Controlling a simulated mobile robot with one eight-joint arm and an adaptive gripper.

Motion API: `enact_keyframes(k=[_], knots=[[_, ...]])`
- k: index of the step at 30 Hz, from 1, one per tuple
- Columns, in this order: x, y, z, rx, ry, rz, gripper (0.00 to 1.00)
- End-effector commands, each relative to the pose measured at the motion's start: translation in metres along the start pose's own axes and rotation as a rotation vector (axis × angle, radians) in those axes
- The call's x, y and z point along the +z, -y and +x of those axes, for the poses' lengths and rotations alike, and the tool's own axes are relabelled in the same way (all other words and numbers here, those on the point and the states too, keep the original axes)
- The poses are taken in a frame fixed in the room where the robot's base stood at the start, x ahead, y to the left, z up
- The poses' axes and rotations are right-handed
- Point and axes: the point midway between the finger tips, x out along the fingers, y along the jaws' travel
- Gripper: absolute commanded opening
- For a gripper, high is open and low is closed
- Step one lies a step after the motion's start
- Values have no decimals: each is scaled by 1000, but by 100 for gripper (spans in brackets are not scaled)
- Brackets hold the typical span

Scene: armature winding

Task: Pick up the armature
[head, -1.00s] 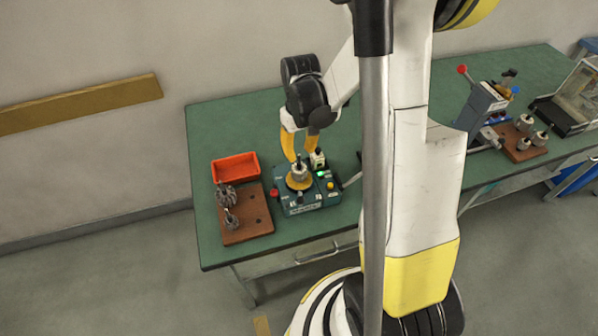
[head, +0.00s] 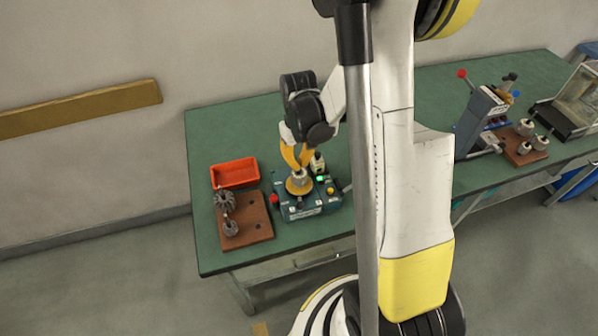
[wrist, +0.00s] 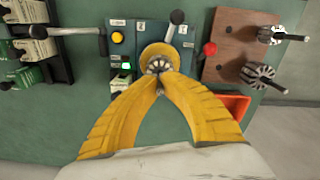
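The armature (head: 299,177) is a grey, slotted metal piece standing upright on the round yellow disc of the green-blue winding machine (head: 305,208). In the wrist view the armature (wrist: 159,66) sits at the disc's centre, just beyond my fingertips. My gripper (head: 301,166) reaches down over the machine. In the wrist view the yellow fingers of my gripper (wrist: 158,79) converge almost tip to tip at the armature's near side and appear shut on its top end. The tips hide part of it. The armature still appears seated on the disc.
A brown wooden block (head: 257,222) with more armatures lies left of the machine, and an orange tray (head: 235,172) behind it. A red knob (wrist: 210,48) and a crank handle (wrist: 62,32) flank the machine. Another device (head: 482,115) stands farther right on the green bench.

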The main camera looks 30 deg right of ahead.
Motion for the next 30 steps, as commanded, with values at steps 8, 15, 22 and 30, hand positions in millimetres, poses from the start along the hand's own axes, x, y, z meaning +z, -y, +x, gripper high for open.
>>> enact_keyframes(k=[8, 15, 22, 30], knots=[[0, 0, -16, 0, 0, 0, 0], [14, -14, -54, 0, 0, 5, 0], [52, -50, -85, 0, 0, 6, 0], [79, -78, -107, 0, 0, 2, 0]])
